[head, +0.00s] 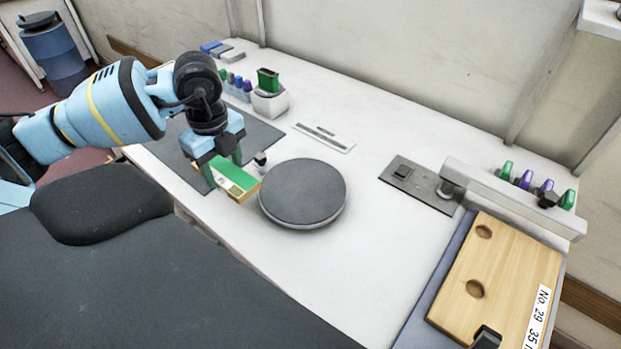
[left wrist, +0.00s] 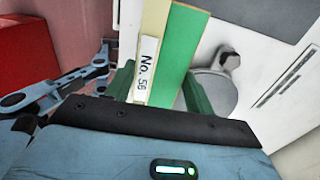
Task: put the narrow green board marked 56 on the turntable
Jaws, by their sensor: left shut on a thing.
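The narrow green board (head: 234,174) has a white label and a pale wooden edge. In the left wrist view the board (left wrist: 180,50) shows the label No. 56. My left gripper (head: 226,158) is shut on it, just left of the turntable. The turntable (head: 303,191) is a round dark disc with a light rim, and its top is empty. Part of it also shows in the left wrist view (left wrist: 212,92), partly hidden behind the board and a finger. My right gripper is not clearly in view.
A dark mat (head: 262,138) lies under my left arm. A small dark-knobbed item (head: 260,160) stands beside the turntable. A ruler-like plate (head: 325,137) lies behind it. A wooden board marked No. 29 (head: 510,275) lies at the right. The table's middle is clear.

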